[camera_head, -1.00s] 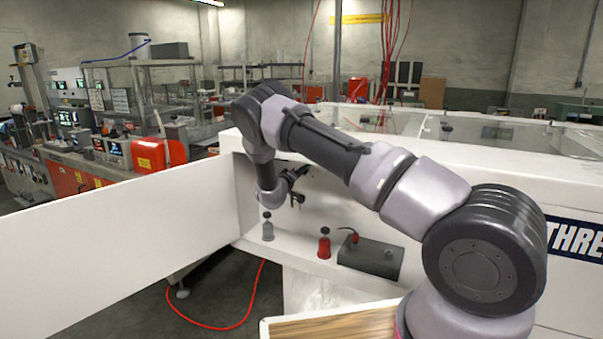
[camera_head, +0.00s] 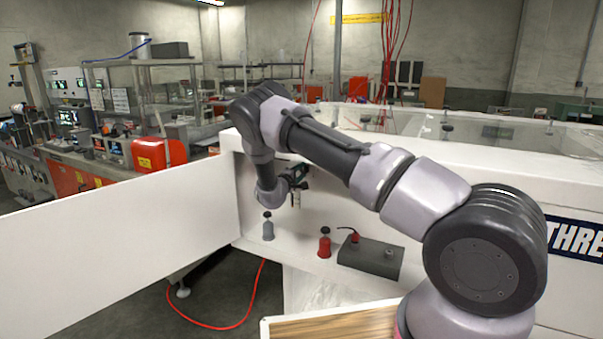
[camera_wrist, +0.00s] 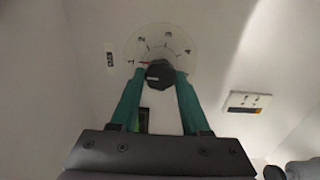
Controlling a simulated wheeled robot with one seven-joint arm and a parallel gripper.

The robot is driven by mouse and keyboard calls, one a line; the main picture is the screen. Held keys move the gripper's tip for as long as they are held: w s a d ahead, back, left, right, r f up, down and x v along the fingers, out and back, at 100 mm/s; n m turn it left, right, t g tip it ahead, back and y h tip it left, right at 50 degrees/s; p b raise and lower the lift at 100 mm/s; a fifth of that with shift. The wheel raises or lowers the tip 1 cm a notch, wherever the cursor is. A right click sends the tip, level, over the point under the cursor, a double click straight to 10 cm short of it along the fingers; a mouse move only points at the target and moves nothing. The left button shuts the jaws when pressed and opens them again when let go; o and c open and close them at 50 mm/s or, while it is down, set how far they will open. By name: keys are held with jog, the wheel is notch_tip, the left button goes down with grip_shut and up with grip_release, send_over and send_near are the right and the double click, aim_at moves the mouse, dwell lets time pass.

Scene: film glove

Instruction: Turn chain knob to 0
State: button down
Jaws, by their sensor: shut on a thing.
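The chain knob (camera_wrist: 159,73) is a small dark round knob on the white panel, in the wrist view. A pale round dial (camera_wrist: 158,42) with dark numerals and a small red mark lies behind it; the numerals are too small to read surely. My gripper (camera_wrist: 160,84) has its two green fingers shut on the knob, one on each side. In the head view my gripper (camera_head: 297,185) is at the inner white wall of the cabinet, and the knob is hidden there.
A small label (camera_wrist: 109,60) is left of the dial, and a pale switch plate (camera_wrist: 247,102) is to the right. On the ledge stand a grey bottle (camera_head: 268,231), a red bottle (camera_head: 324,246) and a dark grey box (camera_head: 371,256). A white door panel (camera_head: 120,240) stands open at left.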

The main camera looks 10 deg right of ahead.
dwell(0.5)
jog(key=shift+c, duration=1.9)
grip_release()
jog(key=v, duration=1)
jog(key=shift+s+a, duration=0.25)
jog(key=shift+s, duration=0.05)
